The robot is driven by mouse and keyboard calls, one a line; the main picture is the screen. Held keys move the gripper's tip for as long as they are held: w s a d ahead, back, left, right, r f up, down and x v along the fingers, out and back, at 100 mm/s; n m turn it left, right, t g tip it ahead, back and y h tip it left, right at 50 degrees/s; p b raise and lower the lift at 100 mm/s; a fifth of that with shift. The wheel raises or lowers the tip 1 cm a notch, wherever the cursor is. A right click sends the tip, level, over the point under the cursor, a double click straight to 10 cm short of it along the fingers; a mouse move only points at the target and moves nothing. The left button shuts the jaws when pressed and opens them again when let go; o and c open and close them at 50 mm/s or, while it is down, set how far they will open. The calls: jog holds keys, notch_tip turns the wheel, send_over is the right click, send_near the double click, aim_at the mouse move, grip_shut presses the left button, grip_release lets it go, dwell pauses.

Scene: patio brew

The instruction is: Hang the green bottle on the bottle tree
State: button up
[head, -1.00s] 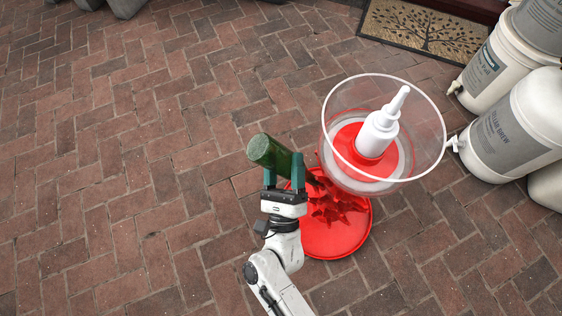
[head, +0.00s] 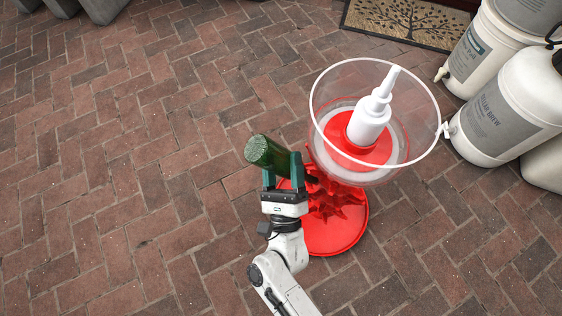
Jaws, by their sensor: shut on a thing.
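A green bottle (head: 268,151) is held in my gripper (head: 283,172), which is shut on it. The bottle is tilted, its round base toward the upper left, and its neck end runs down to the right toward the red bottle tree (head: 334,200). I cannot tell whether the neck is on a peg, as that end is hidden. The tree has several red prongs above a round red base (head: 345,238). On top of it sits a clear bowl (head: 427,140) with a white rinser nozzle (head: 371,120) on a red centre.
White fermenter buckets with taps stand at the right, one labelled bucket (head: 505,115) near the bowl and another (head: 480,50) behind it. A doormat (head: 412,22) with a tree pattern lies at the back. The brick floor at left is clear.

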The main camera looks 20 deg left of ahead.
jog(key=o, duration=1.3)
jog(key=shift+o, duration=0.2)
